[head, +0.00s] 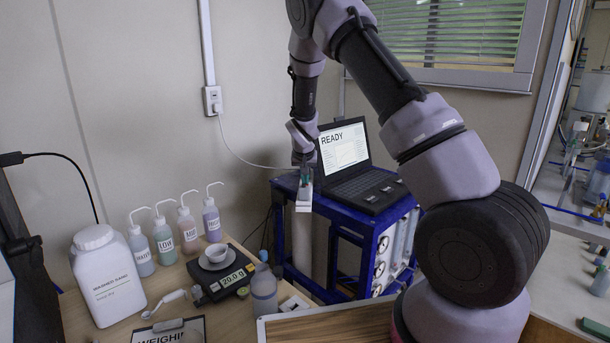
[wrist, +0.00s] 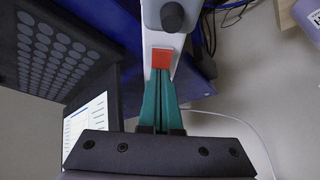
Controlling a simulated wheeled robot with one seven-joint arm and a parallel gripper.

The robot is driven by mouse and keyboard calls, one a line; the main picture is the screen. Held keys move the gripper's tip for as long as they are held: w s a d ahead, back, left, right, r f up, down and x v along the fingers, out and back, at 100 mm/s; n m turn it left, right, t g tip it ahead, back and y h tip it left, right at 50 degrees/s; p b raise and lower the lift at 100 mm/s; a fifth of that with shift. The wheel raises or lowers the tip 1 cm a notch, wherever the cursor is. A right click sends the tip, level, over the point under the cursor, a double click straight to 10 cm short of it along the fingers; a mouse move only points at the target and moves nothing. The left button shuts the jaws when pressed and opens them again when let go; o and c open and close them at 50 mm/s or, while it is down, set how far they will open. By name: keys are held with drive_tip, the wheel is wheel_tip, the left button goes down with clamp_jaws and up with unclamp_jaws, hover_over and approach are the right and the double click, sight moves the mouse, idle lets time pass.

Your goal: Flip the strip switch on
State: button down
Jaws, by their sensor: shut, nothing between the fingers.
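The strip switch is a red rocker (wrist: 162,58) on a white strip (wrist: 150,40), seen in the wrist view. My gripper (wrist: 162,75) has its teal fingers together and empty, with their tips right at the near edge of the red switch. I cannot tell whether they touch it. In the head view my gripper (head: 305,178) points down over the white strip (head: 303,204), at the left edge of the blue frame. The switch is not clear there, and its on or off position cannot be read.
A laptop (head: 362,184) with "READY" on its screen stands on the blue frame (head: 345,226), close right of my gripper. A grey part with a dark knob (wrist: 172,16) sits beyond the switch. A scale (head: 220,274), wash bottles and a white jar (head: 104,275) stand at left.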

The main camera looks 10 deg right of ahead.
idle(0.3)
drive_tip(key=shift+w+d+f+g, duration=0.1)
drive_tip(key=shift+w+f+g, duration=0.15)
drive_tip(key=shift+g, duration=0.15)
drive_tip(key=shift+s, duration=0.25)
drive_tip(key=shift+s+a+f, duration=0.15)
drive_tip(key=shift+s+a, duration=0.1)
drive_tip(key=shift+s, duration=0.45)
